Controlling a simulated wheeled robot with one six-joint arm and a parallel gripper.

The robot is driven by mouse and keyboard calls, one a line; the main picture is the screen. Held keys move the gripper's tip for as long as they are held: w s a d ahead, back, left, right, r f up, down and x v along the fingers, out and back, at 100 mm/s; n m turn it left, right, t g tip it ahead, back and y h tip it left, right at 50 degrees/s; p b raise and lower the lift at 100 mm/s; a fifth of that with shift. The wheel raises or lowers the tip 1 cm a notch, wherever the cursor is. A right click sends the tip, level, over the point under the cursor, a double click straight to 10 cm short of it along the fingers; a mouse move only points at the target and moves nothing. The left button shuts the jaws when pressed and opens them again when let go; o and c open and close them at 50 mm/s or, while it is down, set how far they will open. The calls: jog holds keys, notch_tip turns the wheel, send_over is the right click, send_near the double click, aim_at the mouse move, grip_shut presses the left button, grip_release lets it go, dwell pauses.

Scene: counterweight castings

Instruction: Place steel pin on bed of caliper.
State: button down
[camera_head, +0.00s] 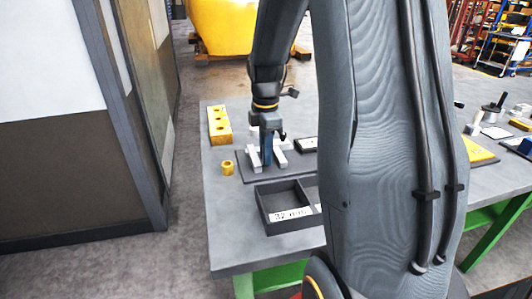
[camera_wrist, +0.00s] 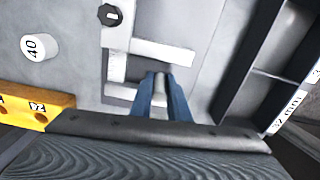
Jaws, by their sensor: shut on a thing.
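My gripper (camera_head: 267,160) has blue fingers and points down over the caliper; the wrist view shows its fingers (camera_wrist: 160,90) shut on a grey steel pin (camera_wrist: 159,85). The pin is seen end-on, mostly hidden by the fingers. The light grey caliper (camera_head: 252,158) lies on a dark grey mat; the wrist view shows its bars (camera_wrist: 150,50) and a black knob (camera_wrist: 110,15). The fingers and pin are by the open space between the caliper's bars. I cannot tell whether the pin touches the caliper.
A yellow block with holes (camera_head: 219,126) stands at the back left. A dark divided tray (camera_head: 262,207), labelled 32 mm, lies in front. My arm hides the table's middle.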

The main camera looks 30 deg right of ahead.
jog(key=c, duration=1.7)
grip_release()
notch_tip(320, 180, up, 11)
jog(key=shift+r+b, duration=0.15)
jog(key=shift+b, duration=0.75)
jog(key=shift+r, duration=0.45)
